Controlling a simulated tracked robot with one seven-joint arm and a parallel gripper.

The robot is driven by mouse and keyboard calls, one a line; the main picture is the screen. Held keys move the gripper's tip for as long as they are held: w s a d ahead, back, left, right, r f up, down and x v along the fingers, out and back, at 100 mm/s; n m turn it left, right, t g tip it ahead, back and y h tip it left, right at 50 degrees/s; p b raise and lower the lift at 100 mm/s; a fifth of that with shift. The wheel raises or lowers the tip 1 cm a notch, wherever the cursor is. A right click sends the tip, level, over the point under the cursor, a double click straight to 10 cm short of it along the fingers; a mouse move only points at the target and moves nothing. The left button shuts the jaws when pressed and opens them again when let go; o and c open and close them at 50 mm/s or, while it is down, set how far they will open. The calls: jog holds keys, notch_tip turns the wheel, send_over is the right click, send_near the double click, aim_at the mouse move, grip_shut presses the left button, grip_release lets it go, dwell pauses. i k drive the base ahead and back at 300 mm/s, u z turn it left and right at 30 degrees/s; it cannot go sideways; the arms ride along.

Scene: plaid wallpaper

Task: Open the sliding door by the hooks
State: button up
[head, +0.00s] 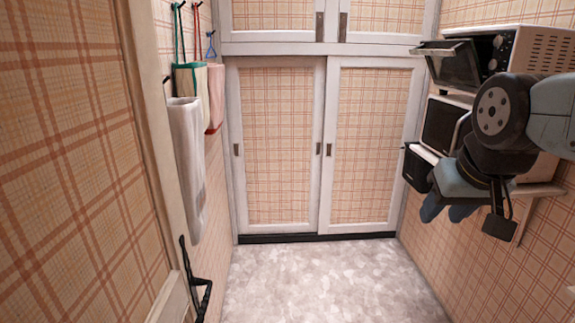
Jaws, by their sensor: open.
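The lower left sliding door (277,215) has a white frame and a plaid panel. It stands shut in the back wall, beside the lower right sliding door (375,215). The left door has a small dark recessed pull (236,149) at its left edge and another (318,149) at its right edge. The hooks (196,5) are on the left wall, near the left door, with bags and a towel hanging there. My gripper (446,210) is at the right, open, with blue fingers pointing down. It is well away from the doors and touches nothing that I can see.
Upper cupboard doors (275,15) sit above the sliding doors. A white towel (188,160) hangs at left. At right, a shelf (535,190) carries ovens, the top one (535,48) with its door open, close to my arm. The mottled floor (320,275) is clear.

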aim_at(275, 104)
jog(key=i, duration=3.2)
jog(key=u, duration=0.95)
